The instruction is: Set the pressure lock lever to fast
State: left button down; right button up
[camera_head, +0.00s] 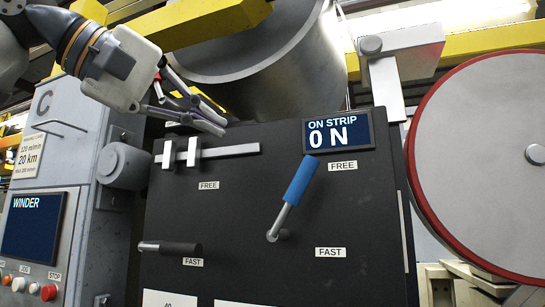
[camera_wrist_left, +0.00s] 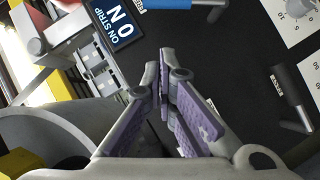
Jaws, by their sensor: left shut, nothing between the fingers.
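A black panel (camera_head: 330,220) carries two levers. The blue-handled lever (camera_head: 302,180) tilts up and right from its pivot, its tip near the upper FREE label (camera_head: 343,166); a FAST label (camera_head: 330,253) is lower right. The black-handled lever (camera_head: 178,248) lies level at the lower left, beside another FAST label (camera_head: 193,262). No readable label names either one the pressure lock. My left gripper (camera_head: 220,124) is shut and empty at the panel's upper left edge, apart from both levers. In the left wrist view, the blue handle (camera_wrist_left: 195,3) is at the top and the black handle (camera_wrist_left: 286,85) at the right.
A metal rail with two brackets (camera_head: 210,153) stands out from the panel below my left gripper. A grey winder cabinet (camera_head: 50,180) is at the left and a red-rimmed disc (camera_head: 480,160) at the right. Space before the panel looks clear.

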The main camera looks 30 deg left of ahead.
aim_at(296, 202)
pick_arm(q)
jog(key=w+d+f, duration=0.4)
jog(key=w+d, duration=0.1)
jog(key=w, duration=0.3)
pick_arm(e)
jog(key=shift+w+r, duration=0.15)
jog(key=shift+w, duration=0.05)
pick_arm(q)
jog(key=shift+w+d+f, duration=0.1)
jog(key=shift+w+d, duration=0.05)
jog(key=shift+w, duration=0.05)
pick_arm(e)
jog(key=shift+s, duration=0.15)
